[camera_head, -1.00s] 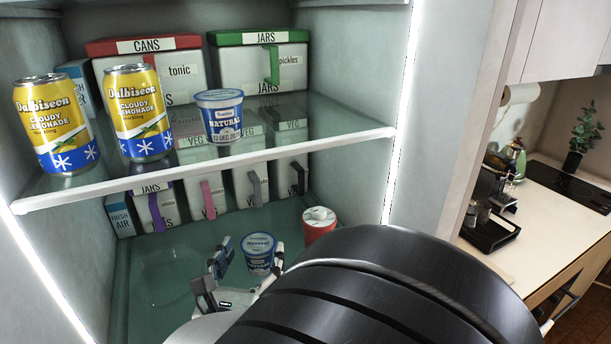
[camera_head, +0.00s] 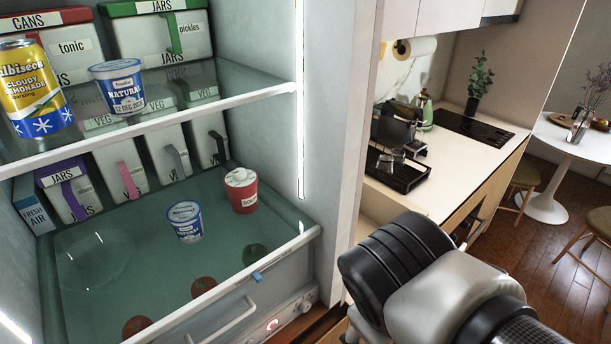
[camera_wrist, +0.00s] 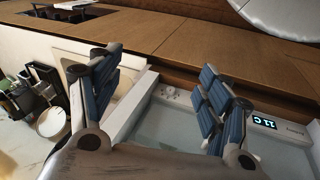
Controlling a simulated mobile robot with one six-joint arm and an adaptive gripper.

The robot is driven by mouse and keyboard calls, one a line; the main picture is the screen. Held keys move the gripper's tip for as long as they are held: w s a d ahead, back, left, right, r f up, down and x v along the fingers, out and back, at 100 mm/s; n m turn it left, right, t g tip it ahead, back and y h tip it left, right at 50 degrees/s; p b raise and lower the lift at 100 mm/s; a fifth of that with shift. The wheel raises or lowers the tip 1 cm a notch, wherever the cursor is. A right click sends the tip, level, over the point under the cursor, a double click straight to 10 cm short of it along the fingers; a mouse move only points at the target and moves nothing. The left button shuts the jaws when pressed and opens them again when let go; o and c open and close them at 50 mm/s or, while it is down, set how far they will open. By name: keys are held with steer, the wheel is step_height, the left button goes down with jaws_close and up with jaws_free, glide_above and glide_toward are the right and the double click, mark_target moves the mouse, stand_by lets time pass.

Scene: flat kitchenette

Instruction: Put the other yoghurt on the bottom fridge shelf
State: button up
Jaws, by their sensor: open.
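One yoghurt tub (camera_head: 120,88), white and blue with a "Natural" label, stands upright on the upper glass fridge shelf (camera_head: 190,108), right of a yellow lemonade can. A second, similar yoghurt tub (camera_head: 185,222) stands upright on the bottom fridge shelf (camera_head: 130,235), left of a red tub. My gripper (camera_wrist: 158,65) is open and empty in the wrist view, its blue-padded fingers spread wide. In the head view my arm is right of the fridge, in front of the counter; I cannot make out the fingers clearly there.
The red tub (camera_head: 241,190) stands at the bottom shelf's right. Labelled bins line the back of both shelves. A lemonade can (camera_head: 32,90) is at upper left. A counter (camera_head: 450,150) with a coffee machine (camera_head: 395,140) lies to the right.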

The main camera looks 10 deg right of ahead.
steer(key=a+m+y, duration=0.1)
steer(key=a+r+m+t+y, duration=0.1)
steer(key=m, duration=0.1)
steer(key=a+m, duration=0.1)
steer(key=shift+s+r+m+t+y, duration=0.3)
steer(key=shift+s+r+t+y, duration=0.05)
steer(key=shift+r+t+y, duration=0.05)
steer(key=shift+f, duration=0.1)
step_height(320, 180, down, 4)
steer(key=b, duration=0.4)
steer(key=shift+f, duration=0.15)
steer(key=shift+c, duration=0.6)
